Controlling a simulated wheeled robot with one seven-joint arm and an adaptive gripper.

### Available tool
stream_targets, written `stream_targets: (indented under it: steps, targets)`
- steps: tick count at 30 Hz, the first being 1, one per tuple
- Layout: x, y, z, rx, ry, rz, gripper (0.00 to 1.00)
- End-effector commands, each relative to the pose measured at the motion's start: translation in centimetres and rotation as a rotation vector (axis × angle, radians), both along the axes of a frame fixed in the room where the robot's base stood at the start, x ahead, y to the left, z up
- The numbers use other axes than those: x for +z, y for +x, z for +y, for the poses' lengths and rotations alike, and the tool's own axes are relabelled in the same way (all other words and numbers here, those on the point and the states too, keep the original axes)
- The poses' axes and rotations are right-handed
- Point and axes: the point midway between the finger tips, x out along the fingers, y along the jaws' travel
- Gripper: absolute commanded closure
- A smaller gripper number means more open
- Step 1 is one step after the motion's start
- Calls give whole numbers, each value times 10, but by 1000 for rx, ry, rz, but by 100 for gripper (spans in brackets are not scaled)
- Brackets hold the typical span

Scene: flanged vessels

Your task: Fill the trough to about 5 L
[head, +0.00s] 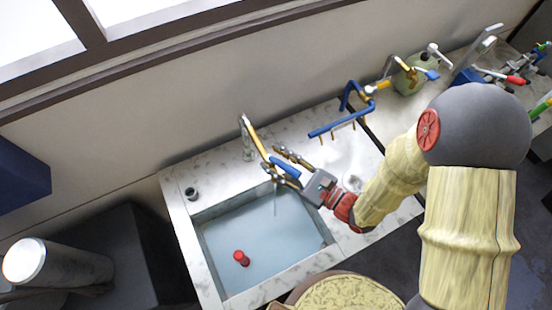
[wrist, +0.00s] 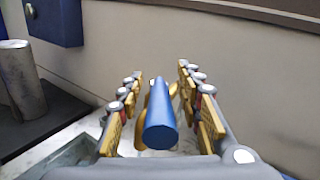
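The trough (head: 205,250) is a rectangular basin set in a pale marble counter, with bluish water (head: 270,240) in it. A red plug-like piece (head: 241,258) shows in the water; whether it floats is unclear. A gold tap (head: 254,137) rises behind the basin and ends in a blue cylinder (head: 285,167) above the water. The cylinder also shows end-on in the wrist view (wrist: 160,125). A faint pale streak, perhaps running water, shows below it. My gripper (head: 280,164) is open, its fingers on either side of the blue cylinder, with gaps visible in the wrist view (wrist: 158,95).
A blue rack with gold pegs (head: 340,127) stands right of the tap. A small dark cup (head: 191,193) sits on the counter's left. A green vessel (head: 407,80) and tools stand at the back right. A metal cylinder (head: 60,265) is at the left; the wall is close behind.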

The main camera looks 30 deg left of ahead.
Motion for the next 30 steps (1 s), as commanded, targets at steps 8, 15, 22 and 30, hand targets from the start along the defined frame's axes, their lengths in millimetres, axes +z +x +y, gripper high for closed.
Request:
stream_targets:
  steps: [8,15,22,30]
  targets:
    - [-1,0,-4,0,-1,1,65]
    - [0,-2,-34,-6,-1,1,65]
    - [-1,-4,-67,-5,-1,1,65]
    - [-1,-7,-100,-5,-1,1,65]
